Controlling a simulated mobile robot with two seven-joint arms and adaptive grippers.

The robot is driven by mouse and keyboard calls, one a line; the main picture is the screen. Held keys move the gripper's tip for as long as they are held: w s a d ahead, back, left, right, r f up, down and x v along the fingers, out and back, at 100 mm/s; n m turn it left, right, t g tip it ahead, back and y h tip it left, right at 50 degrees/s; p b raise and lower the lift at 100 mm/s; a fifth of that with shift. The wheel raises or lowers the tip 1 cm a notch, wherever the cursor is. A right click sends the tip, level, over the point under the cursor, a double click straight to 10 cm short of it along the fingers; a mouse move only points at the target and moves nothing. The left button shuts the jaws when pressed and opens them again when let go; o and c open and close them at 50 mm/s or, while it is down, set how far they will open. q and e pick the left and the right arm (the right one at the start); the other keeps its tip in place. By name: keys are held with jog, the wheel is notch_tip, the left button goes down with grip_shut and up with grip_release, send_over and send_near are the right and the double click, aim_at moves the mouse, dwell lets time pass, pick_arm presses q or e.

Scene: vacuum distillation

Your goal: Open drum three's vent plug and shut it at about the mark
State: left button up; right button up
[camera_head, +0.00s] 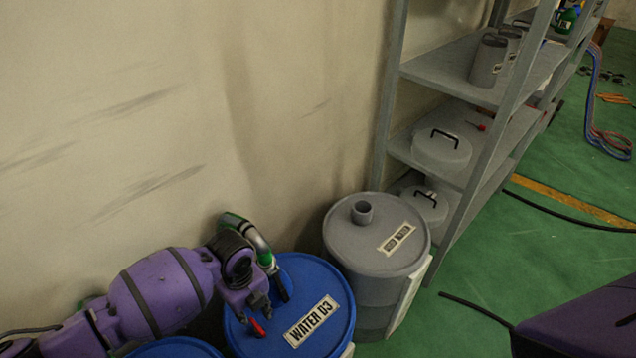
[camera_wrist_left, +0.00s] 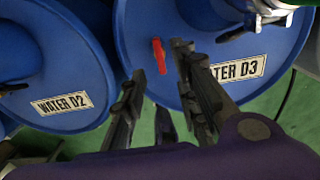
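Drum three is the blue drum labelled WATER D3 (camera_head: 335,290), at the bottom centre of the head view; its lid fills the upper right of the left wrist view (camera_wrist_left: 215,35). A small red handle, apparently the vent plug (camera_head: 257,327), stands on the lid left of the label; it also shows in the wrist view (camera_wrist_left: 159,56). My left gripper (camera_head: 270,299) is over the lid, its fingers apart and empty. In the wrist view the fingers (camera_wrist_left: 157,68) reach towards the red handle, which appears between their tips; contact cannot be told. I cannot make out a mark. My right gripper is out of view.
A green and grey pipe fitting (camera_head: 245,232) rises behind my left wrist. The blue drum labelled WATER D2 (camera_wrist_left: 40,80) stands left of drum three. A grey drum (camera_head: 360,240) stands close on its right, before a metal shelf (camera_head: 425,70). Green floor lies beyond.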

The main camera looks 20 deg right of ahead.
aim_at(255, 323)
pick_arm(q)
jog(key=f, duration=0.7)
jog(key=shift+w+a+f+b, duration=0.1)
jog(key=shift+w+a+b, duration=0.1)
jog(key=shift+b, duration=0.15)
grip_shut()
